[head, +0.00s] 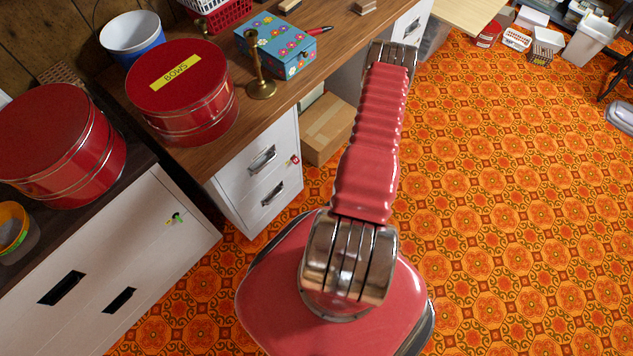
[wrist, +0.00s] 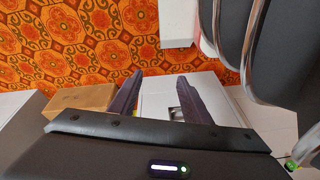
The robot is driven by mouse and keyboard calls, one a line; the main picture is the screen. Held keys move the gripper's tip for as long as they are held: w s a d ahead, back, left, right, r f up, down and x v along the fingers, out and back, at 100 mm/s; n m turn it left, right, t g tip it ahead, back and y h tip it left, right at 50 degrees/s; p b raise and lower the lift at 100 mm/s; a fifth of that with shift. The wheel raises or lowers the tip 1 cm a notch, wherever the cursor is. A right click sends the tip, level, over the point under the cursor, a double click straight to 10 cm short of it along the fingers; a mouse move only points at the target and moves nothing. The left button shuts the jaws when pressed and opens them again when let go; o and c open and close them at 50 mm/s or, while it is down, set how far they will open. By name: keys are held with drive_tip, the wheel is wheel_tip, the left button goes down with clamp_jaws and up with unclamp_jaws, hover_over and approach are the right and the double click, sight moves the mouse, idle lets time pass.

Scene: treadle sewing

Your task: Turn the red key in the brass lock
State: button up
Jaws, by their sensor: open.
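The red key (head: 294,160) shows in the head view at the upper right of the white drawer cabinet's front (head: 228,178), beside the top drawer handle. The brass lock behind it is too small to make out. My gripper (wrist: 160,76) is open in the wrist view, with its two dark fingers apart and nothing held between them. Part of a pale cabinet (wrist: 190,90) with a handle shows behind the fingers. I cannot make out the red key in the wrist view. My gripper does not show in the head view.
A second white cabinet (head: 120,262) at left has a green key (head: 176,217) in its front. A cardboard box (head: 328,128) stands on the floor right of the drawers. Red tins (head: 182,95), a brass candlestick (head: 258,70) and a flowered box (head: 280,45) stand above.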

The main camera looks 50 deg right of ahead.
sight(296, 161)
drive_tip(key=w+a+f+n+t+h, duration=0.1)
drive_tip(key=w+a+f+t, duration=0.2)
drive_tip(key=w+t, duration=0.2)
drive_tip(key=w+d+r+n+t+h, duration=0.2)
drive_tip(key=w+d+r+t+h, duration=0.1)
drive_tip(key=r, duration=0.4)
drive_tip(key=shift+w+d+r+t, duration=0.3)
drive_tip(key=shift+w+d+t, duration=0.2)
drive_tip(key=shift+w+t, duration=0.65)
drive_tip(key=shift+w, duration=0.1)
drive_tip(key=shift+x, duration=6.85)
drive_tip(key=shift+f, duration=0.15)
drive_tip(key=shift+c, duration=0.5)
